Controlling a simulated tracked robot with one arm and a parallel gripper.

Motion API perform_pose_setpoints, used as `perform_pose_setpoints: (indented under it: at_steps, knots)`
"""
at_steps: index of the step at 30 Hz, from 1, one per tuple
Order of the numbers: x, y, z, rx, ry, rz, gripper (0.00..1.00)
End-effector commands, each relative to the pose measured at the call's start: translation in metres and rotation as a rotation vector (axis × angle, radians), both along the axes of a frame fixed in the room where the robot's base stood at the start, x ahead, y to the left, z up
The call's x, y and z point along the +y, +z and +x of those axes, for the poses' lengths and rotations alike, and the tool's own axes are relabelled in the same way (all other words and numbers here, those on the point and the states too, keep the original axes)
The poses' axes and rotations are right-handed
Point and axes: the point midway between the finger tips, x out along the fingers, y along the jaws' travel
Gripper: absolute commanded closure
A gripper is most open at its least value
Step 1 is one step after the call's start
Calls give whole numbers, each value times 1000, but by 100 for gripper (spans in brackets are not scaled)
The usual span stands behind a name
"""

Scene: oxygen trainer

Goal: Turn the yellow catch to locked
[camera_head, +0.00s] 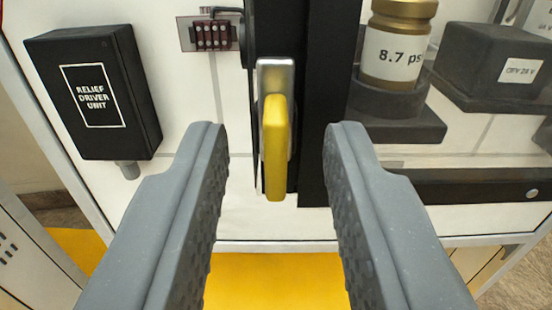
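The yellow catch (275,150) is a rounded bar that hangs roughly upright on a silver metal plate (277,75). The plate is fixed to a black vertical strip on the white panel. My gripper (277,140) is open, with one grey finger to the left of the catch and one to the right. Clear gaps show on both sides in the picture, and I see no contact. How far the fingertips are from the catch in depth is hard to tell. No locked or unlocked marking shows.
A black box labelled "RELIEF DRIVER UNIT" (95,95) is at left. A small circuit board (211,33) is above left. A brass cylinder labelled "8.7 psi" (395,50) and a dark block (490,60) are at right. A black bar (470,187) runs at lower right.

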Motion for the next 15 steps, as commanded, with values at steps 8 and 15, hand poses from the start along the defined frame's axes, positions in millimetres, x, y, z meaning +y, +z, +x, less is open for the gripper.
perform_pose_setpoints:
  at_steps: [8, 15]
  knots:
    - [0, 1, 0, -1, 0, 0, 100]
    - [2, 1, 0, -2, 2, 13, 100]
